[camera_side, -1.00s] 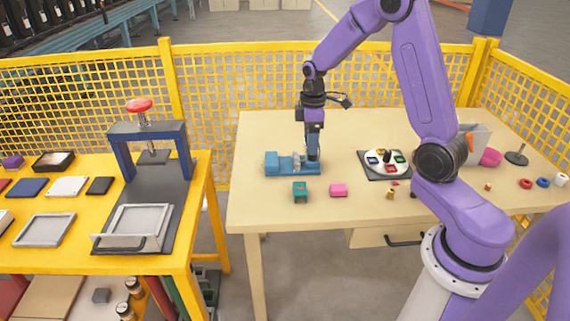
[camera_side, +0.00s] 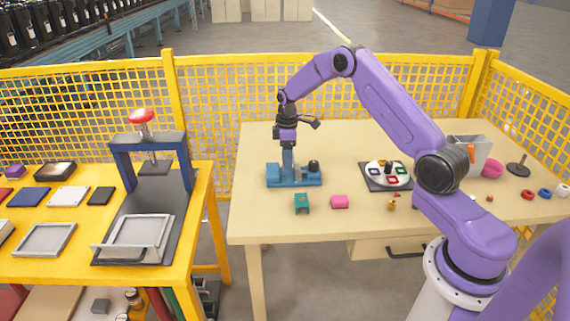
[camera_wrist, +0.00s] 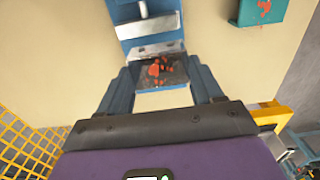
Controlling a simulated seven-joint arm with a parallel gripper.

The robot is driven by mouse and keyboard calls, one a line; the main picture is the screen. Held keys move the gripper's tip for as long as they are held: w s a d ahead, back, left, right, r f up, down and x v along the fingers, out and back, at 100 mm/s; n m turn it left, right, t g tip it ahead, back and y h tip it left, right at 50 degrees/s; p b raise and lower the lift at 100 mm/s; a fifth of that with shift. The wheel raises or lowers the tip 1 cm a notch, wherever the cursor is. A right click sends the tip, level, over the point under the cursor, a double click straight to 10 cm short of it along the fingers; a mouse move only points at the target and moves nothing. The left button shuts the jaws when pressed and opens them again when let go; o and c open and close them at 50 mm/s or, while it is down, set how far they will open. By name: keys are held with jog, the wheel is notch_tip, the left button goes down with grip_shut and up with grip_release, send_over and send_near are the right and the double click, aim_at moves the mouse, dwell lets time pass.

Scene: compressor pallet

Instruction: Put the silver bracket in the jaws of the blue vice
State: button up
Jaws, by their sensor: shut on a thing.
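The blue vice (camera_side: 300,182) stands at the left of the beige table, with a black knob at its right end. It also shows in the wrist view (camera_wrist: 132,30), with a bright metal jaw across it. My gripper (camera_side: 288,170) points down over the vice's left-middle part. In the wrist view my gripper (camera_wrist: 163,75) is shut on a grey metal piece with red-orange blotches, which looks like the silver bracket (camera_wrist: 160,72). The bracket lies close to the metal jaw; I cannot tell if it touches. In the side view the fingers and vice hide the bracket.
A round fixture with coloured pieces (camera_side: 388,174) is to the right. A yellow mesh fence (camera_side: 230,110) runs behind. The table's back is clear.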

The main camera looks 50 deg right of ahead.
jog(key=shift+w+d+f, duration=0.15)
jog(key=shift+w+f, duration=0.35)
jog(key=shift+f, duration=0.15)
jog(key=shift+w+f, duration=0.1)
jog(key=shift+f, duration=1.45)
jog(key=shift+f, duration=0.15)
jog(key=o, duration=1.2)
